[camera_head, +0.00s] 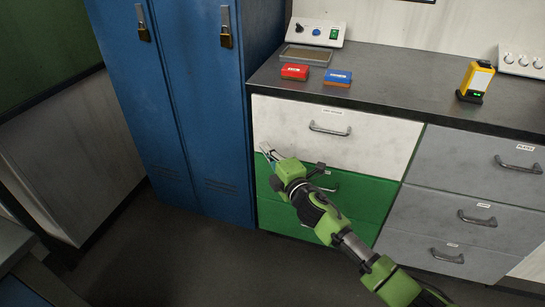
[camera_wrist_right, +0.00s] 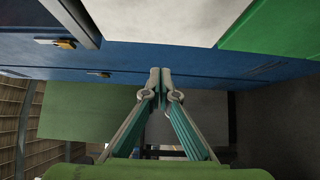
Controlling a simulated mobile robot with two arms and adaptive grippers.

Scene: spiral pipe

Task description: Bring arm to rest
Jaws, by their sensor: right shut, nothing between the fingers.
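My right arm comes in from the lower right in the head view. Its green and black wrist ends in my right gripper (camera_head: 266,150), in front of the drawer cabinet near the seam between the white drawer (camera_head: 350,150) and the green drawer (camera_head: 370,195). In the right wrist view the two fingertips of the gripper (camera_wrist_right: 160,75) meet, shut with nothing between them. My left gripper is in neither view.
Blue lockers (camera_head: 200,90) with padlocks stand left of the cabinet. Grey drawers (camera_head: 455,215) are on the right. The countertop (camera_head: 410,80) holds a red box (camera_head: 295,72), a blue box (camera_head: 338,77), a tray (camera_head: 306,55) and a yellow device (camera_head: 476,80). The floor (camera_head: 200,255) in front is clear.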

